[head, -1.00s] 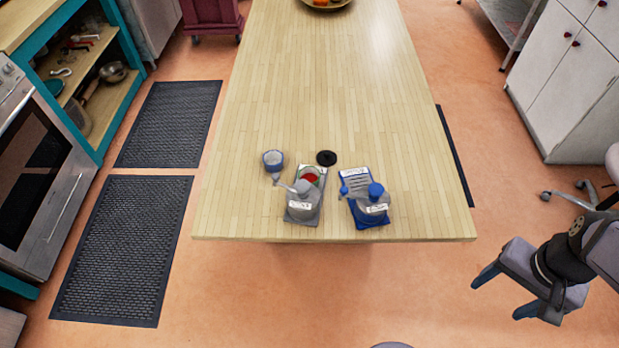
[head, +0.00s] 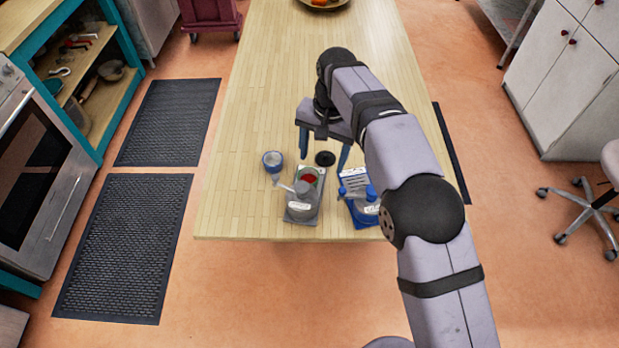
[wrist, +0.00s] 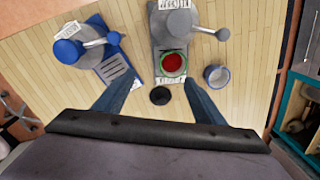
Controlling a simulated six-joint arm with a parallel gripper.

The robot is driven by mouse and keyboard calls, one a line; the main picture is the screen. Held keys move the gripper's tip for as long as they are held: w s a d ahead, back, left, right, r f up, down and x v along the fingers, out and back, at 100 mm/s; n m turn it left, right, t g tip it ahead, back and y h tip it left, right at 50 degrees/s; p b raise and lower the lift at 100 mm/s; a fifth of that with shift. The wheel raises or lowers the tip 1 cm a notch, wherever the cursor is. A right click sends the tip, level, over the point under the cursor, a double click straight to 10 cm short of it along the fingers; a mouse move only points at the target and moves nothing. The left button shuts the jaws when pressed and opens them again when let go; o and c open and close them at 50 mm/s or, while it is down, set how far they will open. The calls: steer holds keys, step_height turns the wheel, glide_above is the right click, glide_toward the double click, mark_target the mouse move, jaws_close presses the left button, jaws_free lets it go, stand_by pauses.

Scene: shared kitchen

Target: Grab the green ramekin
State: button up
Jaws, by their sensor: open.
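The green ramekin (head: 309,175), a small round dish with a green rim and red inside, sits on the grey base of a labelled device near the table's front edge. In the wrist view the ramekin (wrist: 173,64) lies just beyond the finger on the right. My gripper (head: 323,155) is open above the table, with its fingers pointing down. In the wrist view my gripper (wrist: 160,84) has nothing between its fingers. I cannot tell its exact height above the ramekin.
The grey device (head: 301,208) and a blue device (head: 360,205) stand side by side.

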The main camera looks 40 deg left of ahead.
mark_target(308, 174)
steer(key=shift+s+a+f+p, duration=0.4)
steer(key=shift+s+a+f, duration=0.85)
step_height(308, 174, down, 4)
steer(key=p, duration=0.2)
steer(key=shift+w+d+p, duration=0.1)
steer(key=shift+d+p, duration=0.05)
steer(key=shift+p, duration=0.2)
steer(key=shift+f, duration=0.6)
steer(key=shift+c, duration=0.6)
steer(key=c, duration=1.1)
steer(key=shift+r, duration=0.1)
step_height(308, 174, up, 10)
steer(key=b, duration=0.2)
steer(key=shift+b, duration=0.4)
